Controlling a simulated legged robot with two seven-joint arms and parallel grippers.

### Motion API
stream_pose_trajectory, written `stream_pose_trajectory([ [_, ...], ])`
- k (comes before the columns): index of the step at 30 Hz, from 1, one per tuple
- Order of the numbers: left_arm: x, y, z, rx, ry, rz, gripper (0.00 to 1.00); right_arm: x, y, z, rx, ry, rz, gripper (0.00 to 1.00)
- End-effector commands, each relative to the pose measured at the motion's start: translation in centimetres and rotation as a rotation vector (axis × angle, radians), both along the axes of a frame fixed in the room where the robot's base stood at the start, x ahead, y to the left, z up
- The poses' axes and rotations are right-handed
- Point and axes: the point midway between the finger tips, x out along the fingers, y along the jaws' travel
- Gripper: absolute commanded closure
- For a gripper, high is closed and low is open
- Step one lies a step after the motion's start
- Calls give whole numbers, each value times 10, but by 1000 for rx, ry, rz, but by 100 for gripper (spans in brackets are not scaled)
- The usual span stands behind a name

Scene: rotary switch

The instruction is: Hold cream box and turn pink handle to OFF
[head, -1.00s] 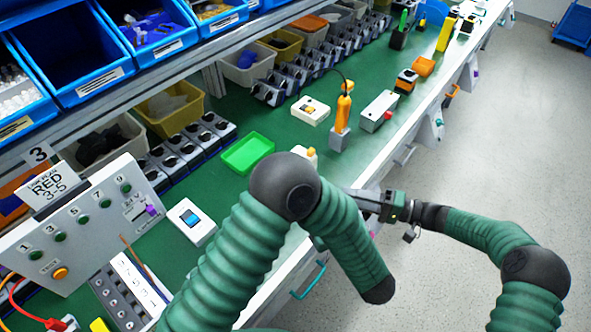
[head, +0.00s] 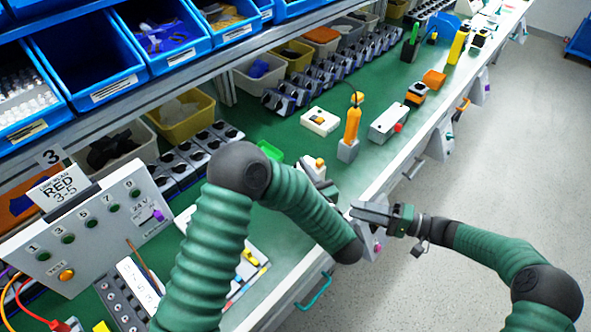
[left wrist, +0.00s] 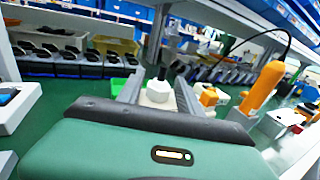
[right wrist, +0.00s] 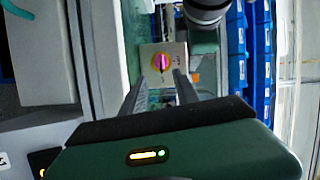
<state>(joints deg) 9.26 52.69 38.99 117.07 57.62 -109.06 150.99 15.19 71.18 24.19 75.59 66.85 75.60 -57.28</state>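A small cream box (head: 308,160) with an orange-yellow ring stands near the bench's front edge in the head view. The right wrist view shows its face (right wrist: 148,60), with a yellow ring and pink handle (right wrist: 163,62) roughly upright in that picture. My left gripper (head: 318,180), partly hidden by my forearm in the head view, is open at the cream box; the left wrist view shows the pale box (left wrist: 156,92) between its fingers. I cannot tell whether they touch it. My right gripper (head: 353,210) is open and empty, apart from the box and pointing at its handle.
An orange tool on a grey base (head: 352,125), a white box with an orange knob (head: 320,121) and a grey box with a red button (head: 388,122) stand farther along the bench. A green tray (head: 270,151) is partly hidden. Black switches (head: 300,85) line the back.

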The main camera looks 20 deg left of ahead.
Motion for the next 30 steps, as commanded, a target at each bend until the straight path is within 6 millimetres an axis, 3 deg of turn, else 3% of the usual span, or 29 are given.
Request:
stream_pose_trajectory([
  [1, 0, 0, 0, 0, 0, 0, 65, 0, 0, 0, 0, 0, 0, 64],
  [9, 0, 0, 0, 0, 0, 0, 100, 0, 0, 0, 0, 0, 0, 64],
  [20, 0, 0, 0, 0, 0, 0, 100, -1, 1, 1, 11, 4, -15, 67],
  [30, 0, 0, 0, -1, 1, 0, 100, -30, 7, -1, 72, 92, -302, 67],
])
